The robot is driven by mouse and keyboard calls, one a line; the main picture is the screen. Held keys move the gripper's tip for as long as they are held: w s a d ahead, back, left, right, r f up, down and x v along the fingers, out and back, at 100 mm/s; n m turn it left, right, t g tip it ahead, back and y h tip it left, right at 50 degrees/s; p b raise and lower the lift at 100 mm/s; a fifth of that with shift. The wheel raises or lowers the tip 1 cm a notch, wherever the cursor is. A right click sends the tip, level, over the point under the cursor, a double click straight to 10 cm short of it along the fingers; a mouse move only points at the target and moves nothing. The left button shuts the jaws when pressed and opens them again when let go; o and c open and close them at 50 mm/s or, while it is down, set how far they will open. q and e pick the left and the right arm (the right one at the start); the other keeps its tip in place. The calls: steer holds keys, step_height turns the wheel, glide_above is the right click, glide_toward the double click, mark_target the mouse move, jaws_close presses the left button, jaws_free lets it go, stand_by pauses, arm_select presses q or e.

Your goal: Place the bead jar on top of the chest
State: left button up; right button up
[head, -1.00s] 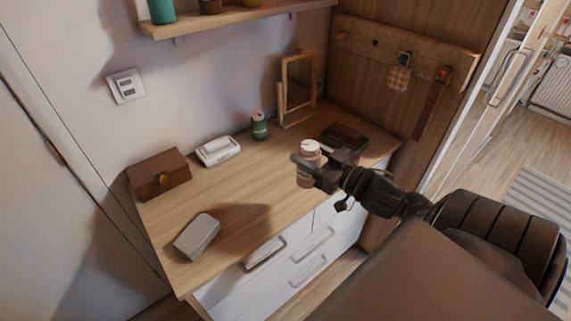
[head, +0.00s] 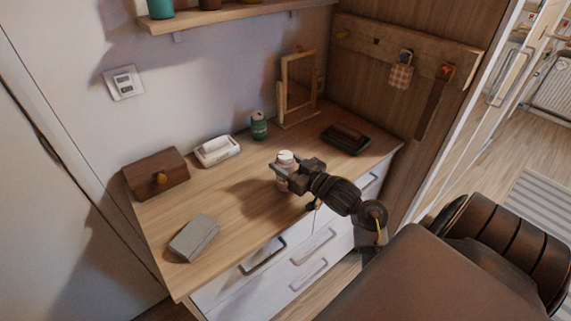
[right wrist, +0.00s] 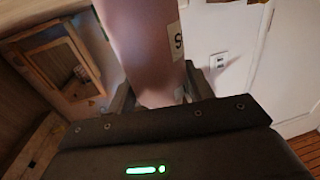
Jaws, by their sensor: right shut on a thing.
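The bead jar (head: 285,159), pinkish with a white lid, is upright in my right gripper (head: 286,174). The gripper is shut on it, over the middle of the chest's wooden top (head: 235,190). I cannot tell from the head view whether its base touches the top. In the right wrist view the jar (right wrist: 147,45) fills the space between the fingers, with part of a pale label showing. The chest has white drawers (head: 312,245) with grey handles. My left gripper is not in view.
On the top stand a brown wooden box (head: 153,178), a white case (head: 216,151), a green can (head: 259,126), a framed mirror (head: 298,88), a dark tray (head: 345,140) and a grey block (head: 194,238). A shelf (head: 230,14) hangs above. Bare wood lies around the jar.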

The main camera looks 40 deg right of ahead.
steer(key=shift+f, duration=0.2)
